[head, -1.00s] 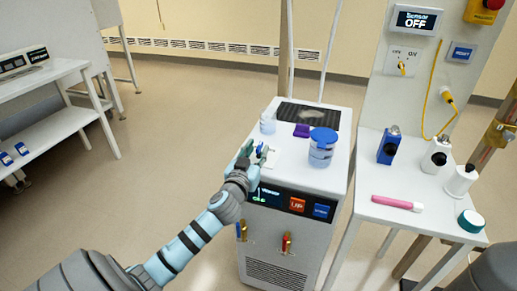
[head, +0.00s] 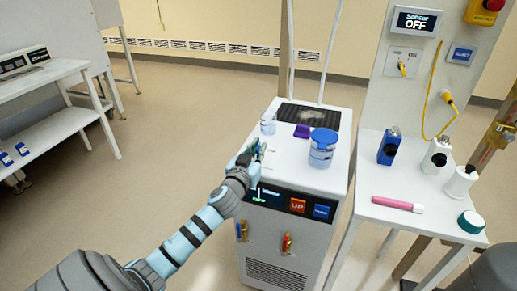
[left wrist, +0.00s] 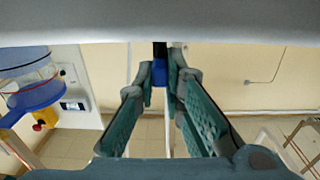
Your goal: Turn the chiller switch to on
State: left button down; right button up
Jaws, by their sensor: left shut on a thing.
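The chiller (head: 322,178) is a white cabinet with a dark front panel (head: 270,197) that shows small green text, too small to read. My left gripper (head: 251,152) is at the left front of the chiller's top, over a pale plate. In the left wrist view, which is upside down, my left gripper (left wrist: 160,78) is shut on a small lever with a black stem and blue tip, which I take as the chiller switch (left wrist: 159,72). In the head view the fingers hide the switch, so its position cannot be told. My right gripper is not in view.
A blue-lidded jar (head: 322,147), a small clear cup (head: 268,126) and a purple block (head: 302,131) stand on the chiller's top. The white side table (head: 400,226) at right holds bottles and a pink marker (head: 397,203).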

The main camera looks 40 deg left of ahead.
pick_arm(q)
jog(key=shift+a+m+h, duration=0.1)
jog(key=shift+m+h, duration=0.4)
jog(key=shift+h, duration=0.3)
jog(key=m+h+p, duration=0.1)
jog(key=p, duration=0.2)
jog(key=r+m+h+p, duration=0.1)
jog(key=h+p, duration=0.1)
jog(key=p, duration=0.1)
jog(key=m+h+p, duration=0.1)
jog(key=p, duration=0.2)
jog(key=shift+w+a+r+t+h+p, duration=0.1)
jog(key=shift+a+r+t+h+p, duration=0.1)
jog(key=shift+r+t+h+p, duration=0.15)
jog(key=shift+a+f+m+h, duration=0.1)
jog(key=shift+f+m+h, duration=0.3)
jog(key=shift+h, duration=0.05)
jog(key=shift+f+m+h, duration=0.35)
jog(key=shift+m+h, duration=0.15)
jog(key=shift+h, duration=0.3)
jog(key=shift+f+h, duration=0.2)
jog(key=shift+h, duration=0.1)
jog(key=c, duration=1.7)
grip_release()
